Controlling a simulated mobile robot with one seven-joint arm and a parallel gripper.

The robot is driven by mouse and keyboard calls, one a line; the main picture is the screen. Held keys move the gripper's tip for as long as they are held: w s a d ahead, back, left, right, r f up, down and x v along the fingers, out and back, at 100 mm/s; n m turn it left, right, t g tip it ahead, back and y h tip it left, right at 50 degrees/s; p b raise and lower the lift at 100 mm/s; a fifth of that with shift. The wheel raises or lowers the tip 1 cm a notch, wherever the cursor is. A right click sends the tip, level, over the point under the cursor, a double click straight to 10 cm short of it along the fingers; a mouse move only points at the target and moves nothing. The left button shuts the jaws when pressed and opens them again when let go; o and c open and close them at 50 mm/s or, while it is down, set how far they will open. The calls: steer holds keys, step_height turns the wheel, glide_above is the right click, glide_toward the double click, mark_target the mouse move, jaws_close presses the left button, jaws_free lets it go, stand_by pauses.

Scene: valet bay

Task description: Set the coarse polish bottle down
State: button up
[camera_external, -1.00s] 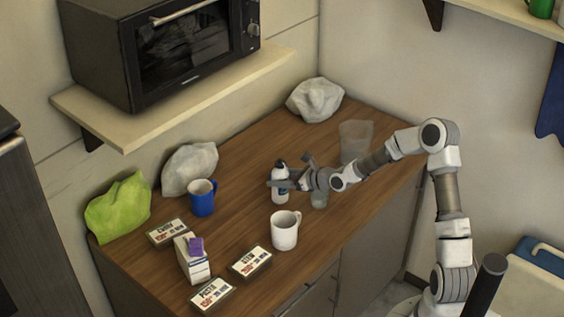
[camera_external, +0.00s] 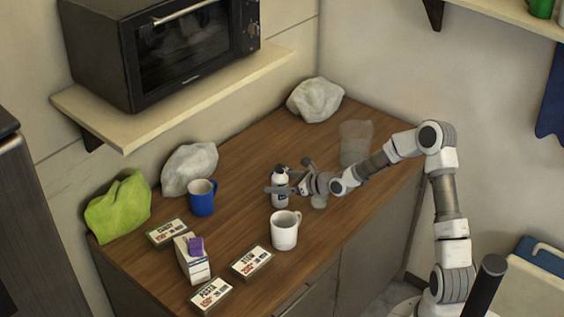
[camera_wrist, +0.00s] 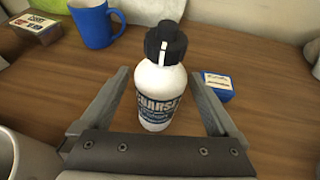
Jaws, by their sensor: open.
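The coarse polish bottle (camera_wrist: 158,92) is white with a black cap and a dark blue label. It stands upright on the wooden counter (camera_external: 240,150). The bottle also shows in the external view (camera_external: 280,188), partly hidden by my gripper (camera_external: 287,182). In the wrist view my gripper (camera_wrist: 155,100) is open, with one finger on each side of the bottle and a visible gap on both sides.
A blue mug (camera_external: 202,197), a white mug (camera_external: 285,229), a small carton (camera_external: 192,260) and several labelled boxes (camera_external: 251,262) stand to the left and front. A clear container (camera_external: 355,142) is behind my arm. A small blue box (camera_wrist: 218,86) lies right of the bottle.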

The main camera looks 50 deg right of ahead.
steer(key=p+v, duration=0.2)
steer(key=v, duration=1)
steer(key=shift+a+r, duration=0.1)
